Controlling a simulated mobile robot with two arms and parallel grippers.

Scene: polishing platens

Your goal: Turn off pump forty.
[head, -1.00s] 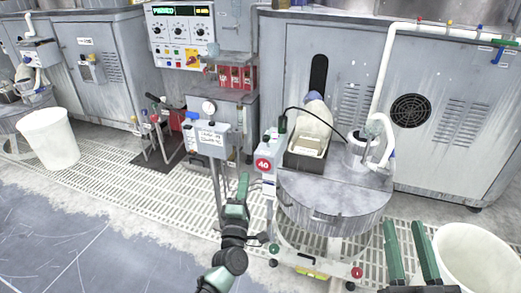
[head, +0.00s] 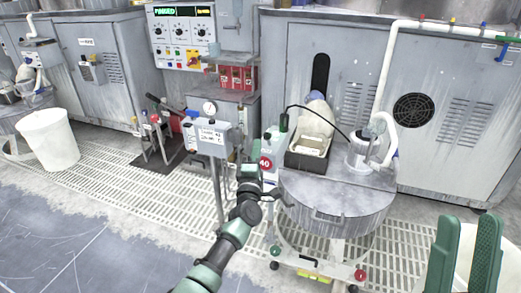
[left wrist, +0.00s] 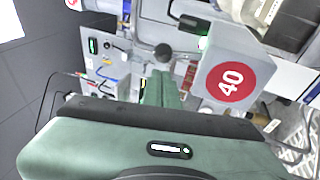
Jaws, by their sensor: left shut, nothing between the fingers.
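The pump unit (head: 272,147) is a pale grey box with a red round 40 badge (head: 265,163). It stands at the left edge of a round grey drum table. My left gripper (head: 247,170) is shut and empty, just left of the badge in the head view. Its fingers also show in the left wrist view (left wrist: 161,82). Whether they touch anything is unclear. My right gripper (head: 466,235) is open and empty at the lower right.
A grey gauge box on a post (head: 212,140) stands close to the left of my left gripper. The round table (head: 335,207) carries a tray, a bottle and a hose fitting. A white bin (head: 48,140) stands far left. Open grating floor (head: 130,185) lies between.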

